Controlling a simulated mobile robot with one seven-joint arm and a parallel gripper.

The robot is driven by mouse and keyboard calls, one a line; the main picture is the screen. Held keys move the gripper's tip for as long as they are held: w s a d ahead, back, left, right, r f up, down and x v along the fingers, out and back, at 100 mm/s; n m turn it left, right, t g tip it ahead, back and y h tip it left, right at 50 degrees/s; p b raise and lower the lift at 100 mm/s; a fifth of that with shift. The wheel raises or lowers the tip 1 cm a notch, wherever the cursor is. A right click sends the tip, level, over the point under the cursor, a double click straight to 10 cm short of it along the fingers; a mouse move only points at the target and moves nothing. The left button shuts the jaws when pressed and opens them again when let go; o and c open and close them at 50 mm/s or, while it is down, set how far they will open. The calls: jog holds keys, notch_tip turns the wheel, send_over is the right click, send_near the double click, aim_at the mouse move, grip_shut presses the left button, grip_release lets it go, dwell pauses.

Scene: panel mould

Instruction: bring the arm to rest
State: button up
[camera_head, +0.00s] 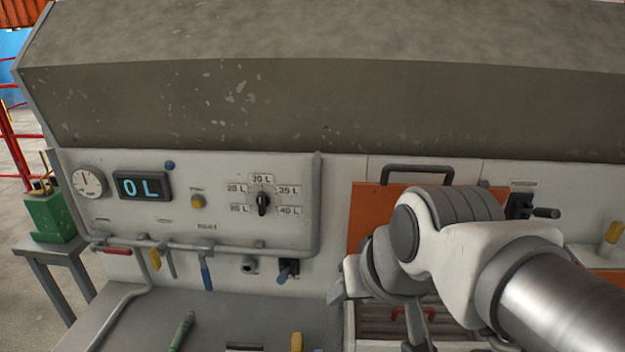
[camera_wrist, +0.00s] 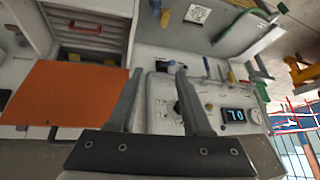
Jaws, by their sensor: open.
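My gripper (camera_head: 376,318) is at the end of my bent arm, in front of the machine's lower right part in the head view. In the wrist view, the two fingers of my gripper (camera_wrist: 159,72) stand well apart with nothing between them. The arm covers much of the orange panel (camera_head: 364,222) with its dark handle. This orange panel also shows at the left of the wrist view (camera_wrist: 68,92). Whether the gripper touches anything cannot be told.
The control panel (camera_head: 130,222) has a gauge, a display reading 0 L and a dial. Several tools hang from a rail (camera_head: 185,245) below it. A grey worktop (camera_head: 240,312) has a green-handled tool (camera_head: 182,330) and a yellow-handled one. A large hood (camera_head: 300,105) overhangs everything.

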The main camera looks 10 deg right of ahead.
jog(key=s, duration=0.1)
jog(key=s+d, duration=0.2)
jog(key=shift+f+n+g+h, duration=0.3)
jog(key=shift+g+h, duration=0.1)
jog(key=shift+a, duration=0.1)
notch_tip(320, 180, down, 3)
jog(key=b, duration=0.2)
jog(key=shift+r+b, duration=0.2)
jog(key=shift+b, duration=0.1)
